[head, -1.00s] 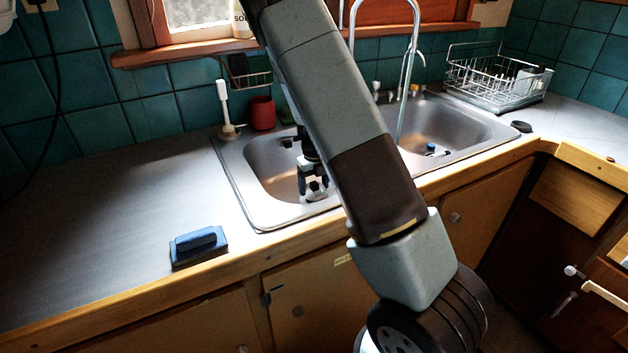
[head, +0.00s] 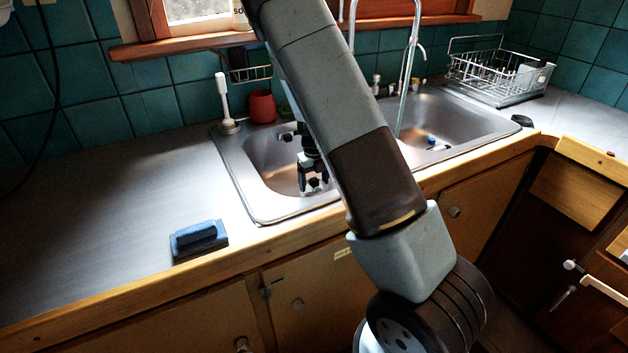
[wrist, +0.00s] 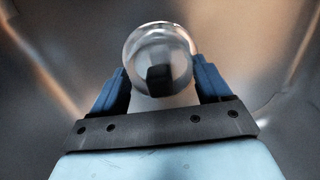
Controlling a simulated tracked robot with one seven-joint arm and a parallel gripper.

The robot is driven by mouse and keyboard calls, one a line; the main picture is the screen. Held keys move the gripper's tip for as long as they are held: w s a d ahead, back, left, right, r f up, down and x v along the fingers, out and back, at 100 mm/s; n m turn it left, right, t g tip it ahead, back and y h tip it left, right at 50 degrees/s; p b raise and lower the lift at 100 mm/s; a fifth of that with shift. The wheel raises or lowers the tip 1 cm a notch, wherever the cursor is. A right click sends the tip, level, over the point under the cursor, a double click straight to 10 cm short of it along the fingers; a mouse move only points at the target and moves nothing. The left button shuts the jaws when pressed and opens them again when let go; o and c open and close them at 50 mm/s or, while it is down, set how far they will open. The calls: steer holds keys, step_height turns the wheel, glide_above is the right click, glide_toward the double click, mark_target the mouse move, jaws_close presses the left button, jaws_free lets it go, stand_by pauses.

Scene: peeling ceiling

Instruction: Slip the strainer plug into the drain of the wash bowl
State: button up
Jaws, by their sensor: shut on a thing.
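My gripper (head: 314,186) reaches down into the left bowl (head: 262,178) of the steel sink. In the wrist view its blue fingers (wrist: 160,72) are shut on the strainer plug (wrist: 160,42), a round shiny metal piece with a dark middle. The plug sits between the fingertips, low over the bowl's floor. In the head view the plug is too small and dark to make out. The left bowl's drain is hidden, so I cannot tell whether the plug touches it.
The right bowl (head: 455,128) holds a small blue-topped piece (head: 431,140). A tall faucet (head: 408,75) stands between the bowls. A red cup (head: 262,106) and white brush (head: 225,105) stand behind the left bowl. A blue scrubber (head: 199,238) lies on the open counter. A dish rack (head: 500,80) stands right.

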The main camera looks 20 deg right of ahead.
steer(key=shift+f, duration=0.5)
steer(key=o, duration=1.1)
steer(key=shift+r, duration=0.1)
step_height(320, 180, up, 17)
steer(key=shift+r, duration=0.2)
